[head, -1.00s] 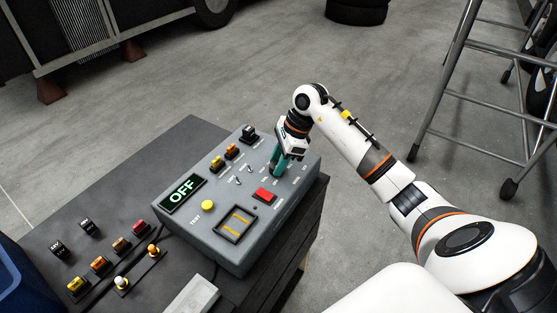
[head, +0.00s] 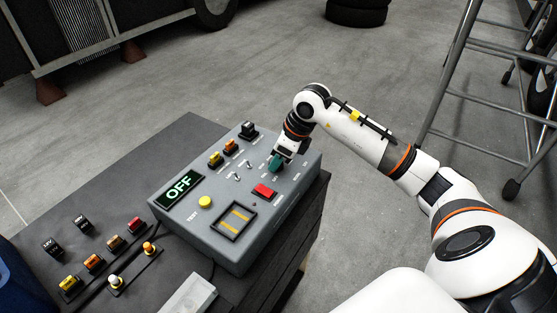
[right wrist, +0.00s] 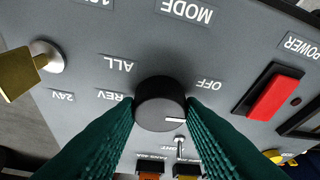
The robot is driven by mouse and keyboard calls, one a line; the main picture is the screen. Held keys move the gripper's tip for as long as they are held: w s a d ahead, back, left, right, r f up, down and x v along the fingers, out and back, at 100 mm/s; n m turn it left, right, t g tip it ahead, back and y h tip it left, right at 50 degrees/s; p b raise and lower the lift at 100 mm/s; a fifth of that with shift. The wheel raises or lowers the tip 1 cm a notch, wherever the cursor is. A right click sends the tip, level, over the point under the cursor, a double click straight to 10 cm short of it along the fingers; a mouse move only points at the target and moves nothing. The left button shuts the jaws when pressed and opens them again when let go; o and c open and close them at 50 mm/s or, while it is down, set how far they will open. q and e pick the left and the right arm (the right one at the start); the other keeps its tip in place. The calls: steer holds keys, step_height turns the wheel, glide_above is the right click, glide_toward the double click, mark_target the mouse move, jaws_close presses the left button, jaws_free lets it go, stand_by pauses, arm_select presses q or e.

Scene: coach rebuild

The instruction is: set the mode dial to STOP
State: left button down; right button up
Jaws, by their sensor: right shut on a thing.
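The mode dial (right wrist: 160,103) is a round black knob with a white pointer line, on the sloping grey control panel (head: 160,205). In the right wrist view the pointer faces right. Upside-down labels read MODE, OFF, ALL and REV around the dial; I see no readable STOP label. My right gripper (head: 275,163) has green ribbed fingers, shut on the dial from both sides, and they hide part of the labels around it. In the head view the dial is hidden behind the gripper. The panel's display (head: 180,186) reads OFF. My left gripper is not in view.
A red POWER button (head: 264,191), a yellow TEST button (head: 205,202) and small toggle switches (head: 236,177) are close by on the panel. Several loose coloured plugs lie on the dark bench (head: 190,128) to the left. A metal ladder (head: 447,100) stands at right.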

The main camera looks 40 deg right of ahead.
steer(key=m+h+b, duration=0.1)
steer(key=m, duration=0.2)
steer(key=shift+a+m+t+b, duration=0.1)
steer(key=shift+m+t+b, duration=0.2)
steer(key=shift+m, duration=0.1)
steer(key=m+h+b, duration=0.1)
steer(key=m, duration=0.2)
steer(key=shift+a+m+h+b, duration=0.1)
steer(key=shift+m+h+b, duration=0.2)
steer(key=shift+h, duration=0.1)
steer(key=m+h+b, duration=0.1)
steer(key=m, duration=0.2)
steer(key=shift+a, duration=0.1)
steer(key=shift+m+h+b, duration=0.5)
steer(key=shift+m+h, duration=0.1)
steer(key=shift+m, duration=1.1)
steer(key=o, duration=1)
